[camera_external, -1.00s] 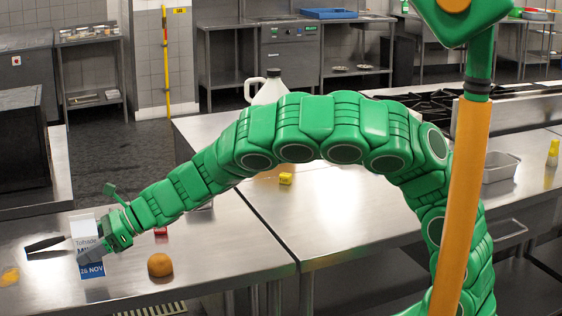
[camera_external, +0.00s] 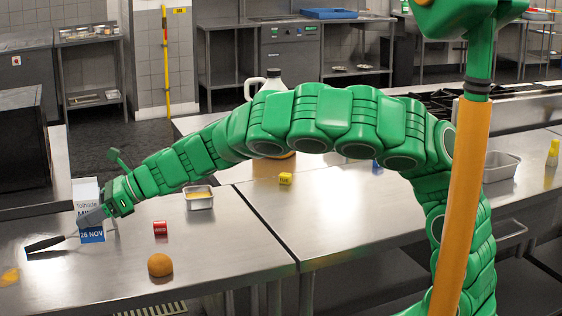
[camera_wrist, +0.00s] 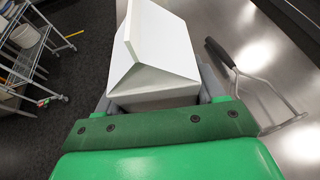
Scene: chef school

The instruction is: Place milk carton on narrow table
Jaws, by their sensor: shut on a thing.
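The milk carton (camera_external: 88,193) is a white gable-top box with a blue band marked "26 NOV". It stands upright at the left end of the steel table (camera_external: 215,250). My gripper (camera_external: 92,218) is shut on it from the right side. In the wrist view the carton's white folded top (camera_wrist: 160,48) lies between the grey fingers (camera_wrist: 160,90). I cannot tell whether its base touches the table. Which table counts as the narrow one is not clear.
A dark-handled utensil (camera_external: 45,243) lies left of the carton, also in the wrist view (camera_wrist: 255,75). A bread roll (camera_external: 160,265), a red box (camera_external: 160,229), and a metal tin (camera_external: 199,198) lie to the right.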

